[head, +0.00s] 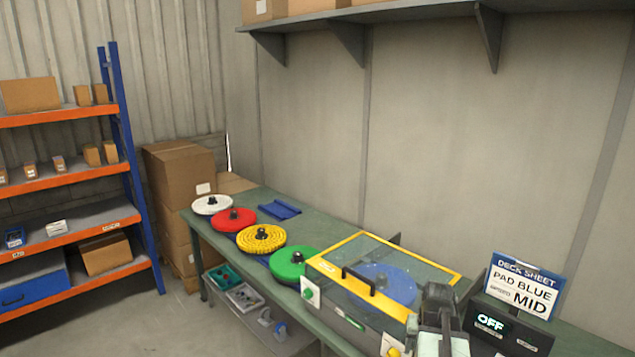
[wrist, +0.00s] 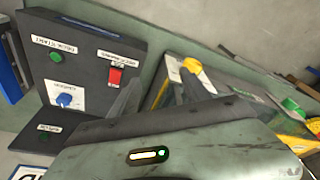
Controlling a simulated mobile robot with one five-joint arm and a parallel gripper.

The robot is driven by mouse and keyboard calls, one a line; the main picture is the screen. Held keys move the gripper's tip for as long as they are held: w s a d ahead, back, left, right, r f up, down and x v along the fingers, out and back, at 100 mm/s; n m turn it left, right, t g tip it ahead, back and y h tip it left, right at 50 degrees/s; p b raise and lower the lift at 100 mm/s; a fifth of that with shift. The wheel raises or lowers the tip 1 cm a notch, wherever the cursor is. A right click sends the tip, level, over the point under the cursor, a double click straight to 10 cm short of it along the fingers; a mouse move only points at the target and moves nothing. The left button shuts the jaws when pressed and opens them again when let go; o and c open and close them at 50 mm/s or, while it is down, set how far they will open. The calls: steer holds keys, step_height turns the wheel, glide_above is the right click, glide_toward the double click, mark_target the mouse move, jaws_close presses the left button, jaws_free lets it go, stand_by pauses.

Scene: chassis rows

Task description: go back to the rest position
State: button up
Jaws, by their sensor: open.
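My gripper (wrist: 162,95) shows in the wrist view, its two dark fingers apart with nothing seen between them. The fingers rise beyond the grey-green housing that fills the lower part of that view. In the head view my arm (head: 440,318) stands at the bottom right, in front of the bench, between the yellow-framed machine and the dark control box; the fingertips are hard to make out there. In the wrist view the control panel (wrist: 85,75) is left of the fingers, with a blue knob, a red switch and green buttons.
The machine (head: 385,275) has its clear lid down over a blue pad. Green, yellow, red and white pads line the bench (head: 335,232) to its left, near a blue cloth (head: 280,209). The control box (head: 505,325) reads OFF; a sign (head: 524,287) says PAD BLUE, MID. A shelf (head: 400,14) overhangs.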

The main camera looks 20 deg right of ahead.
steer(key=w+a+f+n+b, duration=0.1)
steer(key=a+f+n, duration=0.1)
steer(key=a, duration=1)
steer(key=w+a+f+n+g+b, duration=0.1)
steer(key=w+a+f+n+b, duration=0.1)
steer(key=a, duration=1.1)
steer(key=w+a+f+n+g+y+b, duration=0.1)
steer(key=w+a+n, duration=0.1)
steer(key=a, duration=1.1)
steer(key=shift+w+f+n, duration=0.25)
steer(key=shift+f+n, duration=0.15)
steer(key=c, duration=0.3)
steer(key=shift+d, duration=0.1)
steer(key=shift+c, duration=0.5)
